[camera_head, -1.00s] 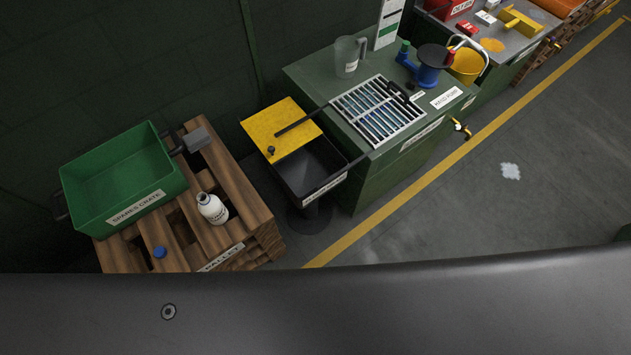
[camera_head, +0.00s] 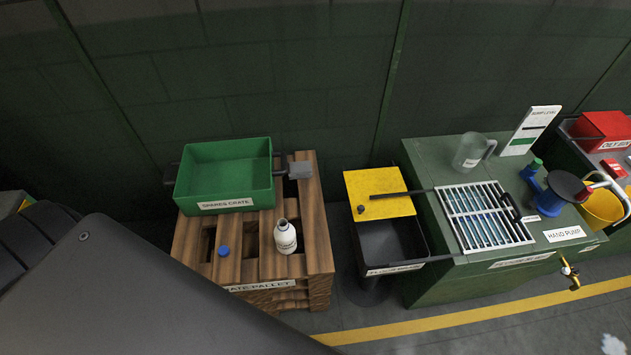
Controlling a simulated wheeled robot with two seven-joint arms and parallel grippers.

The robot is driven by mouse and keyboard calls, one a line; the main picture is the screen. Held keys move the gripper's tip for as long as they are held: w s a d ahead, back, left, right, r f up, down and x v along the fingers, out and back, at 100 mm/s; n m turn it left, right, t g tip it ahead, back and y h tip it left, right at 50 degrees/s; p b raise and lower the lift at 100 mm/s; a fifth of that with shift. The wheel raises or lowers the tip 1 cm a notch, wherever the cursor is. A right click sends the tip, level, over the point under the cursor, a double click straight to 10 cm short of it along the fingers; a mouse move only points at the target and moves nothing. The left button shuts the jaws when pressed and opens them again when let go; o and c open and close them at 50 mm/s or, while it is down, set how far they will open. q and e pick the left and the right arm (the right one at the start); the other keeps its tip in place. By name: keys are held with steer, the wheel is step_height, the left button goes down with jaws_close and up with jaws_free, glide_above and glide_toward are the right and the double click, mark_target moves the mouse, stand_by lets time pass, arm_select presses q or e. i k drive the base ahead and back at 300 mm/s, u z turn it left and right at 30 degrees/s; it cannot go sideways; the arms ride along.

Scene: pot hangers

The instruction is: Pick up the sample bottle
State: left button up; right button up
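The sample bottle (camera_head: 285,237) is a small white bottle with a dark, open-looking mouth and a label. It stands upright on the wooden pallet (camera_head: 317,240), near its front right part. A blue cap (camera_head: 223,251) lies on the pallet to its left, apart from the bottle. Neither of my grippers shows in the view. A large dark grey part of mine fills the lower left and stays clear of the bottle in the picture.
A green spares crate (camera_head: 228,205) sits on the pallet behind the bottle. Right of the pallet is a black bin with a yellow lid (camera_head: 379,193). Farther right, a green bench (camera_head: 431,192) carries a grate (camera_head: 484,217), a clear jug (camera_head: 470,152) and a hand pump (camera_head: 562,191).

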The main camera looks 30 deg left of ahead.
mark_target(284, 234)
steer(key=u, duration=0.9)
steer(key=k, duration=0.2)
steer(key=u, duration=0.2)
